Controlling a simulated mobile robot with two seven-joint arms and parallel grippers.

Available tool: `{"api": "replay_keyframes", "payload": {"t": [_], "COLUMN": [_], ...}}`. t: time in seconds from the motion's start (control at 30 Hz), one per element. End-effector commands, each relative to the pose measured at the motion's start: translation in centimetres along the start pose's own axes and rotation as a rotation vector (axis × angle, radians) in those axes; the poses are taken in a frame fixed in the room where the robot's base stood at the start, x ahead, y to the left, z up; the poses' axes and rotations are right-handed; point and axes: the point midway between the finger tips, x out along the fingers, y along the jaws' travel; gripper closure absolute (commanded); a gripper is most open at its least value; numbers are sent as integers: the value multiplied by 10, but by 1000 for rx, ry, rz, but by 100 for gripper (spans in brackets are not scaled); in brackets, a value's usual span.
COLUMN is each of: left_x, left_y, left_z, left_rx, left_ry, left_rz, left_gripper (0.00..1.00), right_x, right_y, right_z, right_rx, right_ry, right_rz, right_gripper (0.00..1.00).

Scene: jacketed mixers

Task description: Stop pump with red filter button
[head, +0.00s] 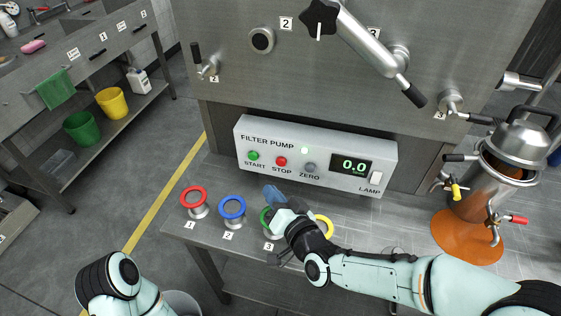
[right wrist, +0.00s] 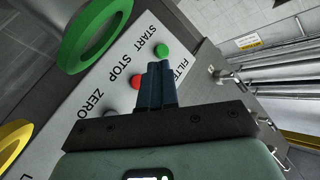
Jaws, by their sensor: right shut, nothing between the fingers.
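The filter pump panel (head: 315,150) is a white box under the steel housing. Its red STOP button (head: 281,161) sits between the green START button (head: 253,155) and the grey ZERO button (head: 309,167). A light beside the label glows and the display (head: 354,165) reads 0.0. My right gripper (head: 270,192) is shut and empty, in front of and below the panel in the head view. In the right wrist view its blue fingers (right wrist: 156,85) partly cover the red button (right wrist: 136,82); contact cannot be told. My left gripper is out of view.
Red (head: 194,200), blue (head: 232,210), green (head: 266,217) and yellow (head: 325,226) rings stand on the shelf below the panel. A steel vessel (head: 490,180) stands on an orange disc at right. Valve handles hang above the panel.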

Motion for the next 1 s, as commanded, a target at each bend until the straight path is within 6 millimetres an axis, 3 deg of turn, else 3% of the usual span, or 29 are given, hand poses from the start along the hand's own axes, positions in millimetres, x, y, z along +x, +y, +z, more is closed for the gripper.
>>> {"api": "replay_keyframes", "payload": {"t": [0.17,0.4,1.0], "left_x": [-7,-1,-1], "left_y": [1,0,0], "left_z": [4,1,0], "left_rx": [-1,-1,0], "left_ry": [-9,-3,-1], "left_rz": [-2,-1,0], "left_gripper": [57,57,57], "right_x": [18,35,38], "right_y": [14,26,28], "right_z": [-15,-24,-28], "right_rx": [1,0,0], "right_ry": [1,0,0], "right_rz": [4,1,1], "right_gripper": [100,100,100]}}
